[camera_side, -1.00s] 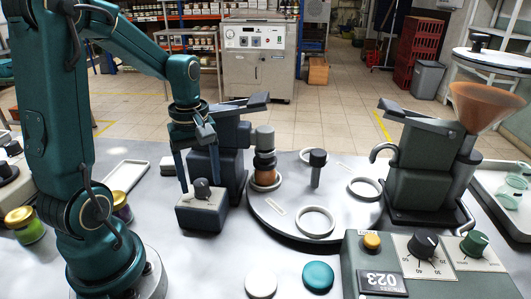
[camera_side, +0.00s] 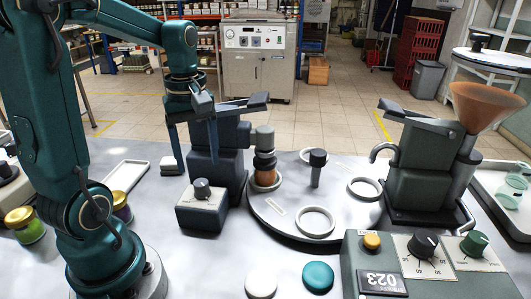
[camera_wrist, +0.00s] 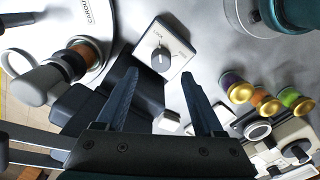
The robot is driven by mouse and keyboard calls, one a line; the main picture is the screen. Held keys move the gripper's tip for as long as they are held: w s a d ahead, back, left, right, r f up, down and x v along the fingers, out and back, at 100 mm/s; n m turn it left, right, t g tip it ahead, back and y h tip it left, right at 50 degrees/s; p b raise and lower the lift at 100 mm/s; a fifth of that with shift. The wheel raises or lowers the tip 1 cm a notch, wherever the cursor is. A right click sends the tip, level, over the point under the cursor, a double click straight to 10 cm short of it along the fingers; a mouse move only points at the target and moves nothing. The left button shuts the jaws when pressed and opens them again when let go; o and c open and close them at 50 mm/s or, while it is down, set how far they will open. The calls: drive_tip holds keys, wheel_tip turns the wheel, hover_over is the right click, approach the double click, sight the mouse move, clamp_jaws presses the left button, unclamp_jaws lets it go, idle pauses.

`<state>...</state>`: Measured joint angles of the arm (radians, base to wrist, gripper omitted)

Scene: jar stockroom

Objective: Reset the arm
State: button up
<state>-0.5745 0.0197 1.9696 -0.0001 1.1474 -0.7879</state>
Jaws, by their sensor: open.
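My gripper (camera_side: 195,166) is open and empty, with its two fingers pointing down. It hangs above and behind the small grey box with a dark knob (camera_side: 201,208), apart from it. In the wrist view my gripper (camera_wrist: 160,78) has its fingers spread wide, with nothing between the tips, and the knob box (camera_wrist: 165,52) lies beyond them. The knob's pointer is visible there.
A dark machine (camera_side: 217,160) stands close to the right of my gripper. A round turntable (camera_side: 283,222) carries an orange jar (camera_side: 265,178) and empty rings. An empty white tray (camera_side: 126,175) lies left. Several coloured-content jars (camera_wrist: 264,101) with gold lids stand nearby.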

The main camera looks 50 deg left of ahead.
drive_tip(key=s+d+r+m+t, duration=0.1)
drive_tip(key=s+d+m+t, duration=0.1)
drive_tip(key=d+m, duration=0.4)
drive_tip(key=s+d+r+m+t, duration=0.1)
drive_tip(key=s+d+m+t, duration=0.1)
drive_tip(key=d+m, duration=0.4)
drive_tip(key=m+t, duration=0.1)
drive_tip(key=m, duration=0.2)
drive_tip(key=shift+s+d+r+m+t, duration=0.2)
drive_tip(key=shift+r+m+t, duration=0.1)
